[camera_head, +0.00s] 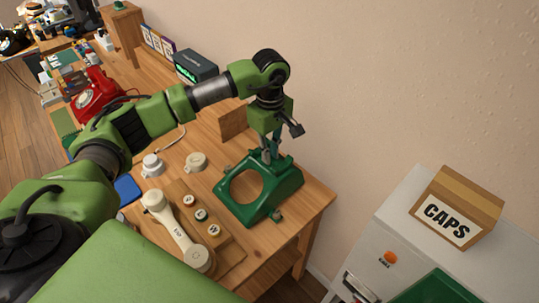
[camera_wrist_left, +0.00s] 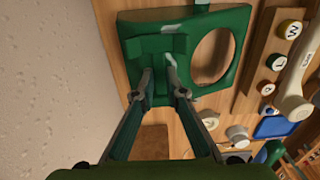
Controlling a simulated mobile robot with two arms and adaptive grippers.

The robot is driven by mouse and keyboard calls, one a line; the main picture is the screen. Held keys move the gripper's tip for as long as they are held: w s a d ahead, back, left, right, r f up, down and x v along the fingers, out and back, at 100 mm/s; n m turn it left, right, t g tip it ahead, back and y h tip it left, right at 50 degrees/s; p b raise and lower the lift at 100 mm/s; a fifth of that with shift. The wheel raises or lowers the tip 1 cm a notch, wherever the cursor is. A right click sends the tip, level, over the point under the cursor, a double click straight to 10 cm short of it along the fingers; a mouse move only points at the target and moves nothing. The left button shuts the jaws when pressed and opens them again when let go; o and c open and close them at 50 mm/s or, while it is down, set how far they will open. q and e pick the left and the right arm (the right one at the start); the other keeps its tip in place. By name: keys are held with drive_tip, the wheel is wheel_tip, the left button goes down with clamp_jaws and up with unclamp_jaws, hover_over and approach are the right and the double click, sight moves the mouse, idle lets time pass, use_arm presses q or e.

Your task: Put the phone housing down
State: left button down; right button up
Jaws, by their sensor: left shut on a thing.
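The green phone housing (camera_head: 289,186) has a large round opening and is at the right end of the wooden table (camera_head: 308,205). I cannot tell whether it touches the table top or hangs just above it. My left gripper (camera_head: 270,153) reaches down from above and is shut on the raised cradle part of the housing. The left wrist view shows my left gripper's fingers (camera_wrist_left: 163,80) on that part of the housing (camera_wrist_left: 150,20), with the round opening to the right. My right gripper is in neither view.
A cream handset (camera_head: 176,226) and several small round caps (camera_head: 201,214) are on a wooden board left of the housing. Two pale round parts (camera_head: 196,161) stand behind. A red phone (camera_head: 95,95) is farther left. A CAPS box (camera_head: 457,207) sits on a cabinet at right.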

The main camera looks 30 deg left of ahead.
use_arm(q)
wheel_tip(320, 180, down, 2)
drive_tip(key=shift+a, duration=0.1)
drive_tip(key=shift+s, duration=0.1)
drive_tip(key=c, duration=2)
unclamp_jaws()
drive_tip(key=shift+f, duration=0.1)
drive_tip(key=shift+c, duration=0.2)
